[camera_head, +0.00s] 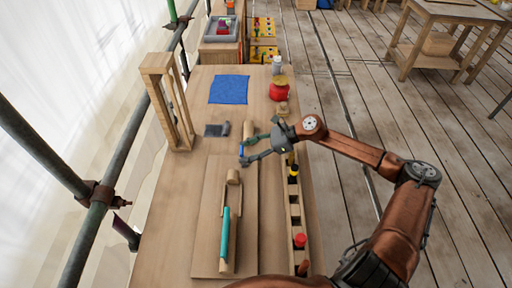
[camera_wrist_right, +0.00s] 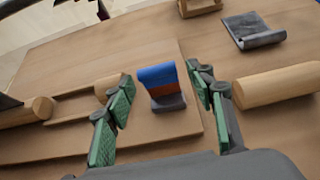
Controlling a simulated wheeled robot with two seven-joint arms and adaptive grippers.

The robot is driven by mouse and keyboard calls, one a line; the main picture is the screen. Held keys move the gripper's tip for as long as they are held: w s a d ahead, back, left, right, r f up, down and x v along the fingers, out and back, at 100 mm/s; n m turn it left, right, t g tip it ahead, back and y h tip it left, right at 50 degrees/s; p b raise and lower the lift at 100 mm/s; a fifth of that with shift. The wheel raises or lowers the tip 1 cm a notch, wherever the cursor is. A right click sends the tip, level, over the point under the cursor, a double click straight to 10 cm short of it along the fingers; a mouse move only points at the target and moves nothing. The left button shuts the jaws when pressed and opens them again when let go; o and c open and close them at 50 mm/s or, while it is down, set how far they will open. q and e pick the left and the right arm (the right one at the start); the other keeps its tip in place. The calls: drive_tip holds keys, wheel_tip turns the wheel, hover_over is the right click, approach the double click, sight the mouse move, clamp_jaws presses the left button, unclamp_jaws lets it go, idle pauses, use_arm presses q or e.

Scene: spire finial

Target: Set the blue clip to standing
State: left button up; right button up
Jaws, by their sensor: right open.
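The blue clip (camera_wrist_right: 163,78) sits on the wooden surface in the right wrist view, with a blue top, an orange-brown band and a dark grey foot. Its exact tilt is hard to tell. In the head view it is a small blue patch (camera_head: 241,151) at my right fingertips. My right gripper (camera_head: 245,152) is open, its arm coming in from the right. In the right wrist view its green-padded fingers (camera_wrist_right: 160,92) lie on either side of the clip, with visible gaps. My left gripper is not in view.
A board (camera_head: 206,215) bears a wooden spindle and a teal bar (camera_head: 225,235). A slotted rack (camera_head: 294,212) runs along the right edge. A dark grey piece (camera_head: 214,130), a wooden cylinder (camera_wrist_right: 280,87), a blue cloth (camera_head: 229,89) and a wooden frame (camera_head: 160,95) stand around.

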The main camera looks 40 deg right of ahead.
drive_tip(key=v, duration=1.1)
drive_tip(key=shift+s+d, duration=0.2)
drive_tip(key=shift+d, duration=0.05)
drive_tip(key=shift+r, duration=0.15)
